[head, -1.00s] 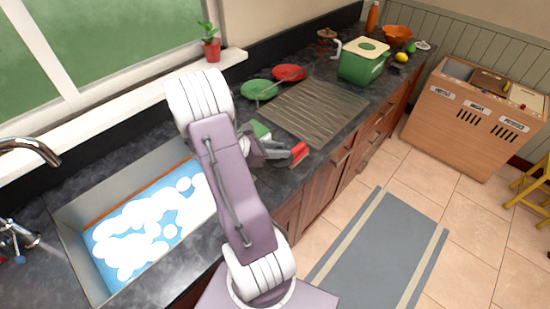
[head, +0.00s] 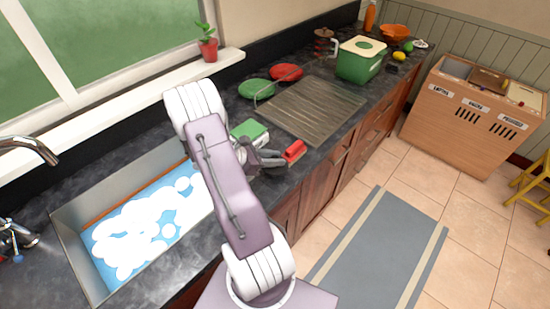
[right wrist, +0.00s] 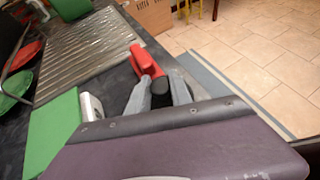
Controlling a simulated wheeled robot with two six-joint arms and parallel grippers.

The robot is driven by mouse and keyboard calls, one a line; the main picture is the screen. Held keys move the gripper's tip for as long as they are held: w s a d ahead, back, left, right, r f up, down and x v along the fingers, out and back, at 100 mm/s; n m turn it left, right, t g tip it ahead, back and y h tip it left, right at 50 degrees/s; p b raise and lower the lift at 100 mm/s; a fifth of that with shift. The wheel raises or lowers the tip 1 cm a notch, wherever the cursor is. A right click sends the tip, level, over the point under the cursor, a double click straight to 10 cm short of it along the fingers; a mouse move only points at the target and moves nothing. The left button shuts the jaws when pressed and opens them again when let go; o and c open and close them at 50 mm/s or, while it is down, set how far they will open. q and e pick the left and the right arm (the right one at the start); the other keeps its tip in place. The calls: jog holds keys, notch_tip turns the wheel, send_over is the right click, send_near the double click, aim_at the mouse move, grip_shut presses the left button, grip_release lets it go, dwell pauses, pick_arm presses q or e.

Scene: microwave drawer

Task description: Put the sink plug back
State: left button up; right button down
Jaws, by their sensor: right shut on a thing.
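My right gripper (right wrist: 160,88) is low over the dark counter to the right of the sink (head: 75,265). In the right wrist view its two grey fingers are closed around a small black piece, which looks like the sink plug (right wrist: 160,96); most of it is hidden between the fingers. In the head view the gripper (head: 272,160) is partly covered by my own arm. The sink holds blue water and white foam, and its drain is hidden. My left gripper is not in view.
A green and white block (head: 247,132) is just behind the gripper. The ribbed drainboard (head: 315,108), plates and a green container (head: 360,60) stand farther back.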

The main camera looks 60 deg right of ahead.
jog(key=shift+f, duration=0.35)
jog(key=c, duration=1.2)
grip_release()
jog(key=shift+r, duration=0.1)
jog(key=shift+o, duration=0.2)
jog(key=shift+r, duration=0.3)
jog(key=shift+w+r+p, duration=0.15)
jog(key=shift+r+p, duration=0.45)
jog(key=b+v, duration=0.1)
jog(key=v, duration=1)
jog(key=shift+a, duration=0.35)
